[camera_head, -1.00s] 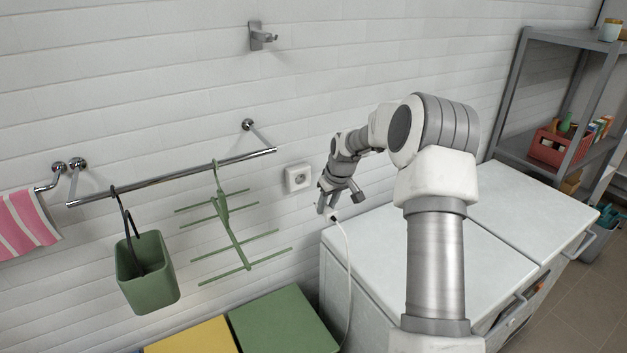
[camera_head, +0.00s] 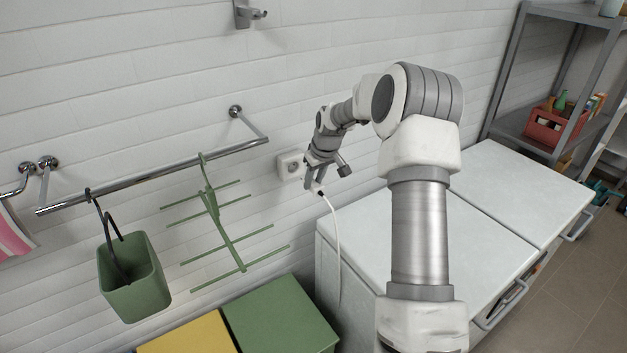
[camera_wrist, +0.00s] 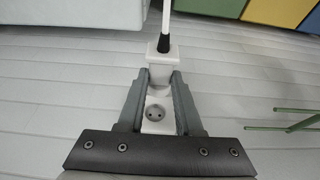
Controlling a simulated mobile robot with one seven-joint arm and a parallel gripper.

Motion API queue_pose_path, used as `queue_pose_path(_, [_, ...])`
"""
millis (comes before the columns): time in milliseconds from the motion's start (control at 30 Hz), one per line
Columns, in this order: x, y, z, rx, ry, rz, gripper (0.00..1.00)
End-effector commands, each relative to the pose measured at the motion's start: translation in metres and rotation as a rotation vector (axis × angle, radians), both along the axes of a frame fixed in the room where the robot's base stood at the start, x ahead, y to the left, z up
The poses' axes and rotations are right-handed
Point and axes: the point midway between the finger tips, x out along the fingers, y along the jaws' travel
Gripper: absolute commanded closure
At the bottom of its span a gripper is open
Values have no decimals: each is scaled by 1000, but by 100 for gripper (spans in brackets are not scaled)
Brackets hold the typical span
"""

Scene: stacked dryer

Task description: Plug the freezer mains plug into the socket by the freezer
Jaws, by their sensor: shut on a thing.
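My gripper (camera_head: 312,182) is near the wall, close to the socket and above the left end of the freezer. It is shut on the white mains plug (camera_wrist: 160,72), which sits between the fingertips in the wrist view. The plug's white cord (camera_head: 337,240) has a black sleeve at the plug and hangs down beside the freezer. The white wall socket (camera_head: 290,166) is just left of my gripper. In the wrist view the socket (camera_wrist: 156,112) shows between the fingers, apart from the plug. The plug's pins are hidden. The white freezer (camera_head: 375,232) stands at the right.
A metal rail (camera_head: 150,175) left of the socket carries a green bin (camera_head: 135,280) and a green hanging rack (camera_head: 225,235). Green and yellow boxes (camera_head: 280,320) stand below. A grey shelf (camera_head: 505,125) is at the right. The freezer top is mostly clear.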

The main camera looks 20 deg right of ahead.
Motion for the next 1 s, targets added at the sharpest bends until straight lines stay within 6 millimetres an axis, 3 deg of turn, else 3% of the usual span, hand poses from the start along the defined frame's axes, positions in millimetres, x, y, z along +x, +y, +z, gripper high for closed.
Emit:
queue_pose_path(600, [48,10,1,1,-1,1,100])
queue_pose_path(1000, [57,11,0,0,-1,0,100])
